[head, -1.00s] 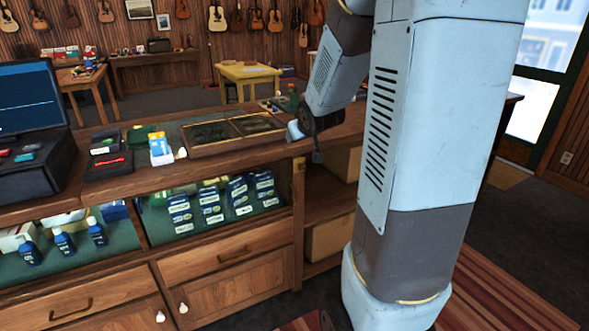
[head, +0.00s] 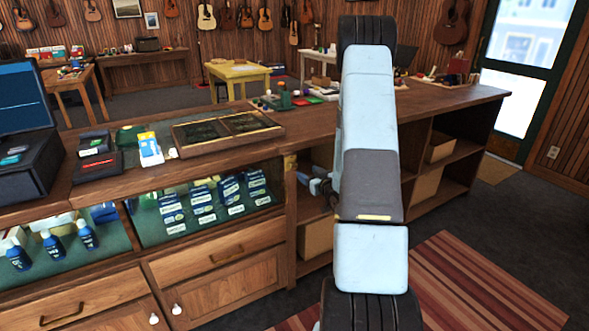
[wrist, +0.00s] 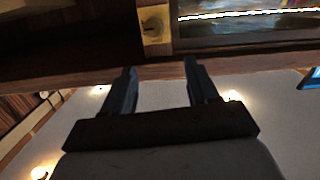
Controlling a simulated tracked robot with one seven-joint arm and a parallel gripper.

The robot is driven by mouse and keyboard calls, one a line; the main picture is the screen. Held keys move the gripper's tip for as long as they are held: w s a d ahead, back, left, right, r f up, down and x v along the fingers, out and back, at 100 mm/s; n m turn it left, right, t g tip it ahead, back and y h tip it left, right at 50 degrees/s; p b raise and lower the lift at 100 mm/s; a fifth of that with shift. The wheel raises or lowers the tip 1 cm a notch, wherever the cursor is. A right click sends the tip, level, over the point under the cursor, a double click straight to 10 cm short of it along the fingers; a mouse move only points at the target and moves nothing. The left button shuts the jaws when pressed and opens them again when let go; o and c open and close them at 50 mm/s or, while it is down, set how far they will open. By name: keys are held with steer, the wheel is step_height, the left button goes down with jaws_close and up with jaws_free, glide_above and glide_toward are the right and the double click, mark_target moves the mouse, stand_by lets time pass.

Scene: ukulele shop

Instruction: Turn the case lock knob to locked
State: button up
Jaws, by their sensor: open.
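The brass lock plate (head: 290,163) is on the upright post at the right end of the glass display case (head: 207,207), just under the counter top. The plate also shows at the top of the wrist view (wrist: 154,24), with a small dark mark on it. The knob's setting cannot be made out. My gripper (wrist: 160,66) is open and empty, its two dark fingers pointing toward the plate and apart from it. In the head view my gripper (head: 312,181) is just right of the plate, partly hidden by my arm.
The wooden counter top (head: 430,110) overhangs the case front. Open shelves with a cardboard box (head: 316,238) lie right of the post. A framed tray (head: 228,130) sits on the counter above. The floor in front, with a striped rug (head: 470,290), is clear.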

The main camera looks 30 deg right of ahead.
mark_target(294, 167)
steer(key=shift+m+t, duration=0.3)
steer(key=shift+t, duration=0.3)
steer(key=w+f, duration=0.1)
steer(key=w, duration=0.3)
steer(key=w+f, duration=0.1)
steer(key=w, duration=0.3)
steer(key=w+f, duration=0.1)
steer(key=w, duration=0.3)
steer(key=shift+d+f, duration=0.15)
steer(key=shift+d, duration=0.15)
steer(key=shift+c, duration=0.3)
steer(key=c, duration=0.9)
